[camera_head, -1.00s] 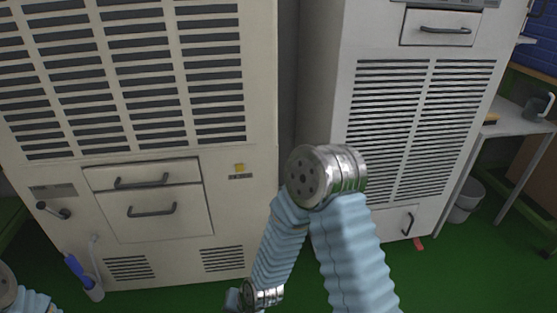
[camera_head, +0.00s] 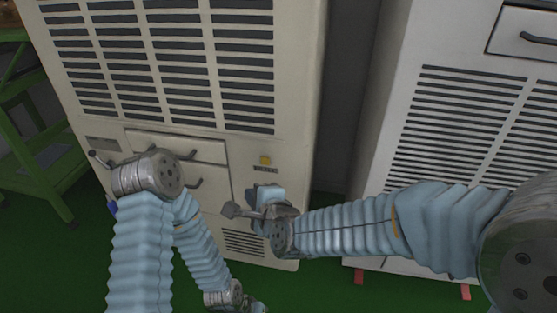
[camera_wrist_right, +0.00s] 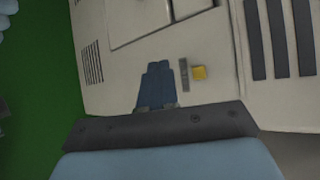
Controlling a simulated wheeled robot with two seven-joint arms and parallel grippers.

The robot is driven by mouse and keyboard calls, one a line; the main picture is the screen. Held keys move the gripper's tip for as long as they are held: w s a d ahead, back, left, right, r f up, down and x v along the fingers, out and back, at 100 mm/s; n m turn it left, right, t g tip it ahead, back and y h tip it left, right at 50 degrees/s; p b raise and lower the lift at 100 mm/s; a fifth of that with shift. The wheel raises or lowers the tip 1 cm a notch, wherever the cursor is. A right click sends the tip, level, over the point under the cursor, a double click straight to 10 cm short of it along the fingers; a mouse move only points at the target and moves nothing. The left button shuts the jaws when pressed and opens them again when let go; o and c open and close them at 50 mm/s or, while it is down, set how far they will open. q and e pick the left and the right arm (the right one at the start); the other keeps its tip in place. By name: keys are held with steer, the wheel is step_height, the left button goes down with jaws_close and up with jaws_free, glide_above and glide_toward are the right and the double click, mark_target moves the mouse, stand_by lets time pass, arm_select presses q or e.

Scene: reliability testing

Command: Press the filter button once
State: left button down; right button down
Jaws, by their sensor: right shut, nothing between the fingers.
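My right gripper (camera_head: 267,193) is in front of the cabinet, just below the button in the head view. In the right wrist view its blue fingers (camera_wrist_right: 157,66) are together and empty, pointing at the panel beside the label; contact cannot be told. My left gripper (camera_head: 256,306) is low at the bottom edge, mostly hidden.
A lighter cabinet (camera_head: 395,110) with vents stands to the right, across a dark gap. The beige cabinet has drawers and a lever (camera_head: 100,158) at left, partly behind my left arm. A green rack (camera_head: 35,150) stands far left on the green floor.

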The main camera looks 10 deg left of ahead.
mark_target(265, 161)
steer(key=shift+w+d+b, duration=0.1)
steer(key=shift+w+b, duration=0.65)
steer(key=shift+w, duration=3.65)
steer(key=shift+w, duration=0.4)
steer(key=shift+w+b, duration=0.35)
steer(key=shift+b, duration=0.05)
steer(key=shift+s, duration=0.75)
